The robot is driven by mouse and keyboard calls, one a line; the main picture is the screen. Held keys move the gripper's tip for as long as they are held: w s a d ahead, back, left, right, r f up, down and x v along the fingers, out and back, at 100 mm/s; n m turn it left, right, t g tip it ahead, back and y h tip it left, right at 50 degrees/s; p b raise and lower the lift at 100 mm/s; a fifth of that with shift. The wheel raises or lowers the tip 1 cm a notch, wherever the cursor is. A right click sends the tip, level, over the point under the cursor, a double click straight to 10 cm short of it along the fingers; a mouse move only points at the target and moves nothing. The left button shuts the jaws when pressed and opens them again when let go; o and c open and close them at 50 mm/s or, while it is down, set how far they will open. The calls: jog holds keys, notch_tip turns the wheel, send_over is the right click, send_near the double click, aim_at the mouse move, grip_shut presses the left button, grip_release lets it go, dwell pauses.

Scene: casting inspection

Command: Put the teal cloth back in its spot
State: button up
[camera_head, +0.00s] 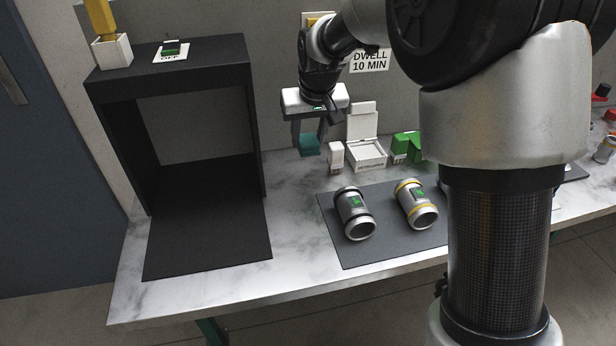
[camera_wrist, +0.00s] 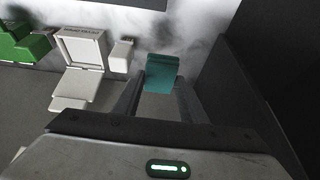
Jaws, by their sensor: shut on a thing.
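The teal cloth (camera_head: 309,146) hangs below my gripper (camera_head: 309,133) in the head view, left of a small white box. It also shows in the wrist view (camera_wrist: 161,72), as a folded teal piece between the two fingertips (camera_wrist: 160,88). My gripper is shut on the cloth and seems to hold it above the marble bench (camera_head: 290,185). A white open-lidded box (camera_head: 367,153) stands to the right of the cloth. The wrist view shows this box (camera_wrist: 84,52) too. Which spot belongs to the cloth cannot be told.
A black open booth (camera_head: 168,72) stands at the left. A small white box (camera_head: 336,157) and green blocks (camera_head: 406,146) stand at the back. Two cylindrical castings (camera_head: 354,213) (camera_head: 416,203) lie on a dark mat (camera_head: 345,257). My arm hides part of the right side.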

notch_tip(320, 180, down, 10)
jog(key=shift+r+b, duration=0.25)
jog(key=shift+b, duration=0.7)
jog(key=shift+f, duration=0.1)
jog(key=shift+f, duration=0.15)
jog(key=o, duration=1)
jog(key=s+a+p+v, duration=0.1)
jog(key=p+v, duration=0.2)
jog(key=v, duration=1.5)
jog(key=s+d+r+m+t, duration=0.1)
jog(key=s+d+r, duration=0.4)
jog(key=s+d, duration=0.6)
jog(key=s, duration=0.3)
jog(key=s+d+f+m, duration=0.1)
jog(key=s+d, duration=0.1)
jog(key=s, duration=0.2)
jog(key=s+d+m+h, duration=0.1)
jog(key=s+d, duration=0.2)
jog(key=s, duration=0.2)
jog(key=shift+s+f, duration=0.3)
jog(key=shift+s, duration=0.1)
